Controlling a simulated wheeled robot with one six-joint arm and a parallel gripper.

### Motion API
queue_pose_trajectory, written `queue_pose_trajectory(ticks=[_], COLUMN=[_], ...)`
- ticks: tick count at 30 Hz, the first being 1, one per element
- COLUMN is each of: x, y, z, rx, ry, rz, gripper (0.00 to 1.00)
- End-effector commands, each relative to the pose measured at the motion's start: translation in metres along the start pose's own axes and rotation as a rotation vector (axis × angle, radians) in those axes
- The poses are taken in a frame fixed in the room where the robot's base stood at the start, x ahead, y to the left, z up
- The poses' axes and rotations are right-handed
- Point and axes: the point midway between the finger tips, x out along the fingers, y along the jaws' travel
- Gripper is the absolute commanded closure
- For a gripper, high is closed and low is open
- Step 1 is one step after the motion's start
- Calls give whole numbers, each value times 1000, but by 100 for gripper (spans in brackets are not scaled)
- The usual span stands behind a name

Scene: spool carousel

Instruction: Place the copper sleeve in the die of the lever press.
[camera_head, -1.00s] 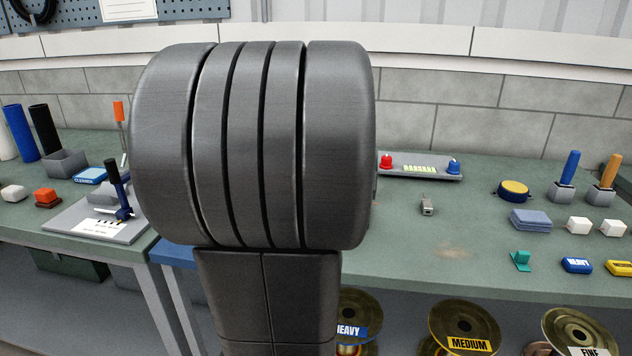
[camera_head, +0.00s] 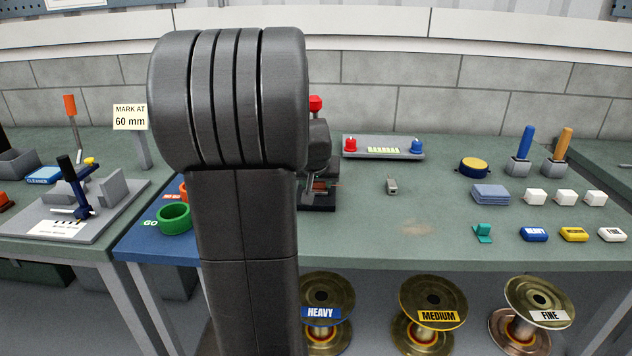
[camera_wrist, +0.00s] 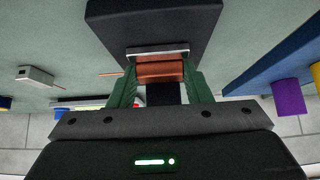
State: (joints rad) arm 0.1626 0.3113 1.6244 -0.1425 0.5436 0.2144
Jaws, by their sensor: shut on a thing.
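The copper sleeve (camera_wrist: 160,72) is held between the green fingers of my gripper (camera_wrist: 160,78) in the wrist view. A pale metal edge lies just beyond it, in front of the dark body of the lever press (camera_wrist: 165,22). In the head view the lever press shows its black base (camera_head: 318,206) and red knob (camera_head: 316,103), right of my arm, which hides much of it. My gripper (camera_head: 320,184) is low over that base, with a small coppery patch there. The die is not clearly visible, and I cannot tell whether the sleeve touches it.
A blue mat with a green ring (camera_head: 174,219) lies left of my arm. A grey panel (camera_head: 383,153) with red and blue knobs stands behind. A small grey block (camera_head: 391,186) sits right of the press, with free bench around it. Spools (camera_head: 433,308) are below.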

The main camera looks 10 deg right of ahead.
Motion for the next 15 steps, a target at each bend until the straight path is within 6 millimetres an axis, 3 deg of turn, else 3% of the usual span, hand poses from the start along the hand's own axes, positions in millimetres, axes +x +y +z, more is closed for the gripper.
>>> queue_pose_trajectory(ticks=[4,5,7,15], x=[4,3,2,2], y=[0,0,0,0], z=[3,2,2,2], rx=[0,0,0,0], ry=[0,0,0,0], rz=[0,0,0,0], gripper=[81,50,36,34])
